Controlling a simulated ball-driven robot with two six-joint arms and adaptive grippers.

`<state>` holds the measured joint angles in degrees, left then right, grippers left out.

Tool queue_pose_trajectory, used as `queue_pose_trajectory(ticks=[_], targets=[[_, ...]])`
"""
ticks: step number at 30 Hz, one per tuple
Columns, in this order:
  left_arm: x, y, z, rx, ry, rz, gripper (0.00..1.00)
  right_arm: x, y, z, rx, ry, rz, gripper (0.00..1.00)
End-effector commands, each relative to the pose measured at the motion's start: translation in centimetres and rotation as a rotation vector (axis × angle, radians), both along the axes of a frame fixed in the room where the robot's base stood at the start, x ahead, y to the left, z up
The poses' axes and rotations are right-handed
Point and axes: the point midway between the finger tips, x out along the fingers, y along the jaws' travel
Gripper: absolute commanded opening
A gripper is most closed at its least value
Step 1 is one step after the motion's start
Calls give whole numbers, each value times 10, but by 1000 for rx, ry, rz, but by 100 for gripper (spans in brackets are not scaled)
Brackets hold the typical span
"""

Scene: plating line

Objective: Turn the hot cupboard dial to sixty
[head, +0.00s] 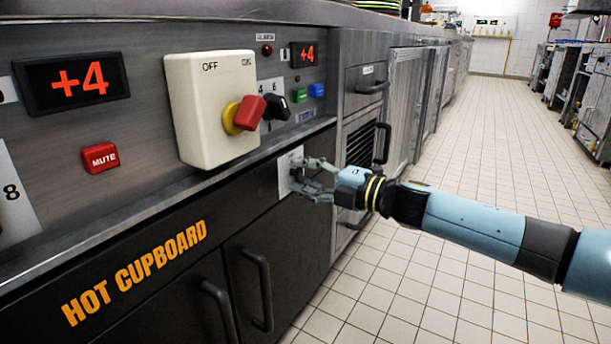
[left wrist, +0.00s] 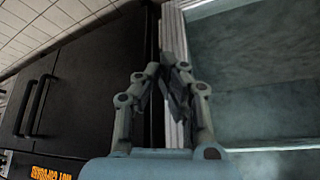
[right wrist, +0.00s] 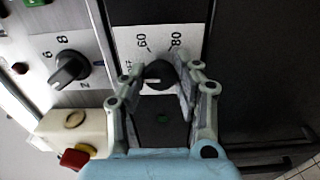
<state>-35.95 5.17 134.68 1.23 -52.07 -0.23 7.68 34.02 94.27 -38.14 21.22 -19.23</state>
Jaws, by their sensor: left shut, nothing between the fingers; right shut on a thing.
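The hot cupboard dial (right wrist: 158,74) is a black round knob on a white plate (right wrist: 128,38), which reads 60, 80 and OFF in the right wrist view. A short white line on the knob points left in that view, towards the OFF side. My right gripper (right wrist: 160,66) is shut on the knob. In the head view my right gripper (head: 297,170) reaches in from the right and covers the knob, with only part of the plate (head: 285,181) showing. My left gripper (left wrist: 168,70) is shut and empty; the head view does not show it.
The dark cupboard front (head: 296,235) has handles (head: 260,290) low down. Above it are an isolator box (head: 210,105) with a red rotary switch (head: 249,112) and a black knob (head: 276,107). A pale wall or panel (left wrist: 265,60) stands beside my left gripper. Tiled floor is clear at right.

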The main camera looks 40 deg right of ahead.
Motion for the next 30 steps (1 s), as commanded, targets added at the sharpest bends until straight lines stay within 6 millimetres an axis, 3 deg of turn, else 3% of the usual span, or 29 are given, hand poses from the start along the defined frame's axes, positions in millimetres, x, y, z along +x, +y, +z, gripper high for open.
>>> queue_pose_trajectory(ticks=[5,13,30], targets=[[-1,0,10,2,40,0,0,0,0,1,34,14,-1,0],[-19,0,46,7,215,-3,0,0,0,4,184,74,-2,0],[-61,26,-26,66,397,24,0,0,0,3,668,277,-1,0]])
